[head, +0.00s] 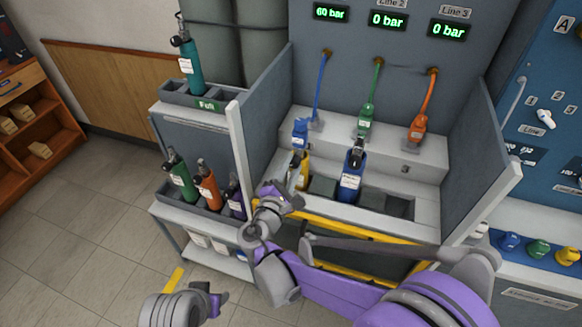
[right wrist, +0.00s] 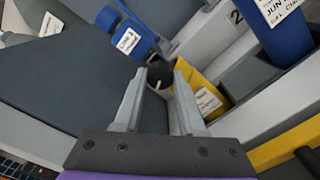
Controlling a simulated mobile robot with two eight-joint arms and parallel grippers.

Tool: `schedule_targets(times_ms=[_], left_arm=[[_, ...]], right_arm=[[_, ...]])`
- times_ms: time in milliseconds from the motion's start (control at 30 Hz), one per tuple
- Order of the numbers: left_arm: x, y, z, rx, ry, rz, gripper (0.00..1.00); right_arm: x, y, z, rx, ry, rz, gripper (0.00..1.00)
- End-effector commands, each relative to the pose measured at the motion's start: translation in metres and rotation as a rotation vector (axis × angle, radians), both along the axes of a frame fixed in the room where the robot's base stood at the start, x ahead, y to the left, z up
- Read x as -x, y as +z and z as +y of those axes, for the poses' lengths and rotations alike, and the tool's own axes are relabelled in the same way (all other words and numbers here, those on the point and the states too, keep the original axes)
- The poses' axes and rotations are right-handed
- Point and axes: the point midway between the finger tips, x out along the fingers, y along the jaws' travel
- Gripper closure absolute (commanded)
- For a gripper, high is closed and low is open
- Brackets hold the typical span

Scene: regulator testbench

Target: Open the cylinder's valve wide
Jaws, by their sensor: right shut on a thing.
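The yellow cylinder (head: 302,172) stands in the left bay of the bench, partly hidden by my right gripper (head: 280,192). It also shows in the right wrist view (right wrist: 205,100), with a white label. Its black valve knob (right wrist: 160,75), marked with a light line, sits between the fingertips of my right gripper (right wrist: 160,80), which is shut on it. A blue regulator (head: 300,132) is right by the valve; its "Line 1" tag shows in the right wrist view (right wrist: 127,40). The left display (head: 331,12) reads 60 bar. My left gripper (head: 215,303) is low, away from the bench, its jaws unclear.
A blue cylinder (head: 352,175) stands in the bay to the right. Green (head: 366,120) and orange (head: 418,128) regulators rest on the ledge; their displays read 0 bar. Grey side panels flank the bench. A rack at left holds several cylinders, one teal (head: 190,65).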

Motion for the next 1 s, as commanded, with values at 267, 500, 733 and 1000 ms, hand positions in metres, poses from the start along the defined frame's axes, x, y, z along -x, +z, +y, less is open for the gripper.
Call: schedule_targets(times_ms=[267,500,733,1000], left_arm=[[0.0001,-0.0022,0.0000,0.000,0.000,0.001,0.50],[0.0001,-0.0026,0.0000,0.000,0.000,0.001,0.50],[0.0001,-0.0026,0.0000,0.000,0.000,0.001,0.50],[0.0001,-0.0026,0.0000,0.000,0.000,0.001,0.50]], right_arm=[[0.0000,-0.0004,-0.0005,0.105,-0.001,0.034,1.00],[0.0000,-0.0002,-0.0006,0.134,-0.001,0.043,1.00],[-0.0001,-0.0002,-0.0008,0.137,-0.001,0.044,1.00],[-0.0001,-0.0002,-0.0007,0.136,-0.001,0.044,0.33]])
